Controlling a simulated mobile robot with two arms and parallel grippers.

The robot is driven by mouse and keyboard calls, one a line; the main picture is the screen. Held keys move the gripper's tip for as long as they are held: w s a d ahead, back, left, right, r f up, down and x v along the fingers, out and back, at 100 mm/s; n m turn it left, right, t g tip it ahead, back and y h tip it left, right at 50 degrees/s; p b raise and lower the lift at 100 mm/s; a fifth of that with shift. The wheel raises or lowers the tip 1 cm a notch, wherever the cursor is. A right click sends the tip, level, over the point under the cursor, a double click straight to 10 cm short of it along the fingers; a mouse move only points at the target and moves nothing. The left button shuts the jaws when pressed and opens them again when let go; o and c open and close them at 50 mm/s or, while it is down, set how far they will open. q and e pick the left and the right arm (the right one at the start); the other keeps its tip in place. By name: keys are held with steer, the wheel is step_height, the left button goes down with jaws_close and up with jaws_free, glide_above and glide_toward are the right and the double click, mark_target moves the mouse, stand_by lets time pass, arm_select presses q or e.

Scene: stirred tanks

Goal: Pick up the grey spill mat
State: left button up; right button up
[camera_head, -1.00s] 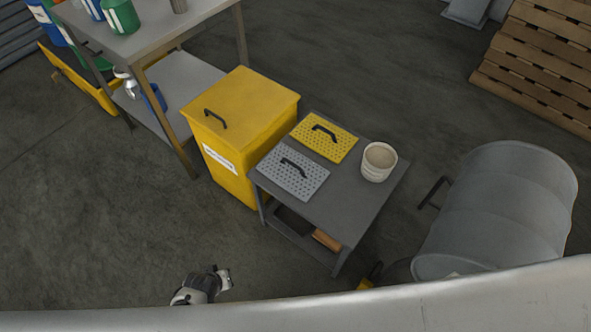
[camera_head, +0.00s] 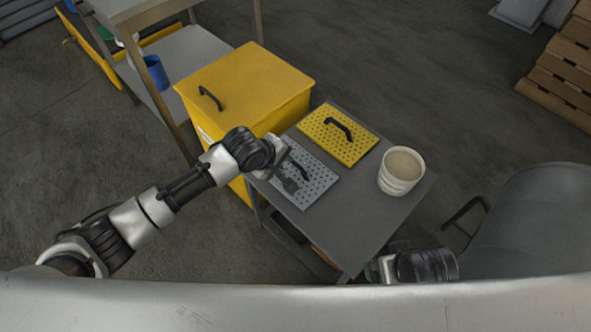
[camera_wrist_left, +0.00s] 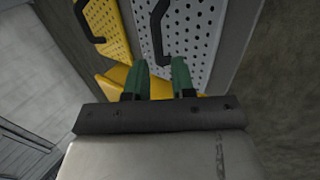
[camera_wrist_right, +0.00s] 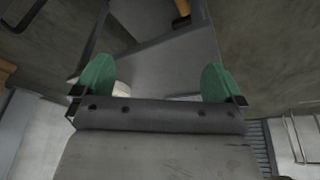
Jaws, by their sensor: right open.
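The grey spill mat (camera_head: 320,181) is a flat perforated panel with a black handle, lying on the small grey table. In the left wrist view the mat (camera_wrist_left: 207,30) and its handle are ahead of the fingers. My left gripper (camera_head: 285,171) is over the mat's left part, beside the handle, and hides some of it. In its wrist view the green fingers (camera_wrist_left: 160,80) are apart, with nothing held between them. My right gripper (camera_head: 374,270) is low by the table's front right side. Its wrist view shows the fingers (camera_wrist_right: 158,84) wide apart and empty.
A yellow perforated mat (camera_head: 328,143) with a black handle lies behind the grey one. A white bucket (camera_head: 399,180) stands on the table's right side. A yellow lidded bin (camera_head: 255,80) adjoins the table on the left.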

mark_target(294, 163)
arm_select(q)
steer(key=b+x, duration=0.1)
steer(key=x, duration=0.2)
steer(key=shift+w+d+f, duration=0.1)
steer(key=shift+w+f, duration=0.05)
steer(key=shift+f, duration=0.05)
steer(key=b+x, duration=0.2)
steer(key=x, duration=0.1)
steer(key=shift+w+f, duration=0.2)
steer(key=shift+w, duration=0.2)
steer(key=shift+w+d+f+b, duration=0.15)
steer(key=shift+w+f+b, duration=0.1)
steer(key=shift+f+b, duration=0.15)
steer(key=shift+d+f, duration=0.1)
steer(key=shift+f, duration=0.05)
jaws_close()
arm_select(e)
steer(key=shift+w+a+r+t+y, duration=0.15)
steer(key=shift+w+a+r+t, duration=0.05)
steer(key=shift+w+r+t, duration=0.45)
steer(key=shift+w+a+r+t+y, duration=0.2)
steer(key=shift+w+r+t, duration=0.2)
steer(key=shift+r+t, duration=0.3)
